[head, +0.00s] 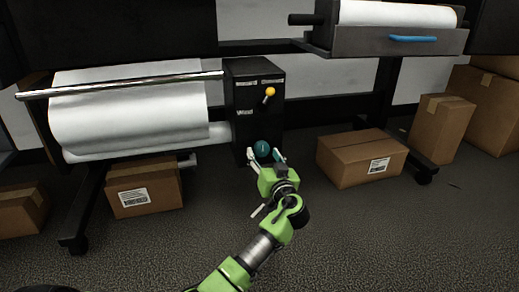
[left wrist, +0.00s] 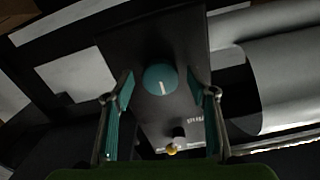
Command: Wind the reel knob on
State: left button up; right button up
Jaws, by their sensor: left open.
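The teal reel knob (head: 262,148) is on the lower front of a black control box (head: 258,92), beside a large white film roll. In the left wrist view the knob (left wrist: 160,79) is round with a white pointer line and lies between and beyond my fingers. My left gripper (head: 265,156) is open around the line to the knob, its fingers (left wrist: 160,100) on either side with gaps; I cannot tell whether they reach past it. A small orange-yellow lever knob (head: 270,91) sits higher on the box. My right gripper is not in view.
The white film roll (head: 130,105) and a metal bar (head: 120,85) are left of the box. Cardboard boxes stand on the floor at the left (head: 143,188) and right (head: 362,158). The front floor is clear.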

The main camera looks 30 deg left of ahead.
pick_arm(q)
jog(key=shift+c, duration=0.4)
jog(key=c, duration=1)
jog(key=shift+r, duration=0.1)
